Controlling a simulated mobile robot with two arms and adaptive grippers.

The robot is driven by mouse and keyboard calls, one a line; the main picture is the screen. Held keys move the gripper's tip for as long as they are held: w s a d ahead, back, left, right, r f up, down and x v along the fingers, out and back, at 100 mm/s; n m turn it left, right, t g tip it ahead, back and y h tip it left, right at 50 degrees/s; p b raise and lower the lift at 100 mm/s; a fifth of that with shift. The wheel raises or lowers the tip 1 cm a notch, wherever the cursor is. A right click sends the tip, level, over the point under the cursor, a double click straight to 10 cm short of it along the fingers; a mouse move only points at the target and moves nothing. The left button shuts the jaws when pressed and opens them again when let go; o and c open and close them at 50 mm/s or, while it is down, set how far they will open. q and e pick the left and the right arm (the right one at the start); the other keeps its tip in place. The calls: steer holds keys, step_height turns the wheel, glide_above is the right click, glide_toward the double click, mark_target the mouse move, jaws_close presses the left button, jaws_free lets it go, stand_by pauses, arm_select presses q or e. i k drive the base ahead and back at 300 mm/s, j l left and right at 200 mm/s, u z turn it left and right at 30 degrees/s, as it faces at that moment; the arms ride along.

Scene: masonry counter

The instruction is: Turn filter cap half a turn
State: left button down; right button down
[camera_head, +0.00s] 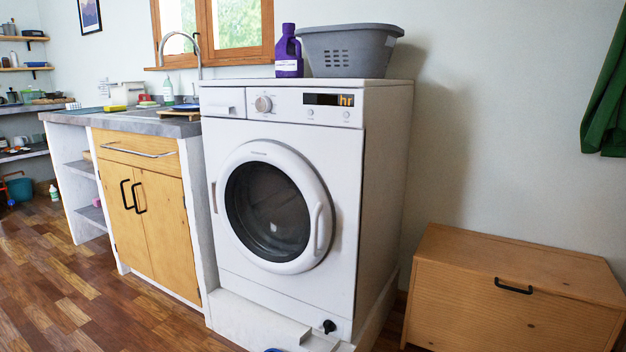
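A white front-loading washing machine (290,200) stands in the middle of the head view, its round door shut. A small black filter cap (329,327) sits low on the machine's front, near the bottom right corner. The cap is small in the picture, and I cannot tell its exact angle. Neither of my grippers shows in this view.
The machine stands on a white plinth (250,325). A wooden chest (510,290) with a black handle stands close on the right. A purple bottle (288,52) and a grey basket (349,50) are on top. The counter cabinet (140,215) is left; wooden floor (60,280) lies open in front.

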mark_target(329, 326)
steer(key=z, duration=0.4)
steer(key=i+j+z, duration=0.4)
steer(key=j, duration=0.2)
steer(key=j+z, duration=0.45)
steer(key=j, duration=0.2)
steer(key=i+j, duration=0.1)
steer(key=j, duration=0.4)
steer(key=i+j, duration=0.15)
steer(key=j, duration=0.35)
steer(key=i+j+z, duration=0.1)
steer(key=j, duration=0.35)
steer(key=i+j, duration=0.1)
steer(key=j, duration=0.4)
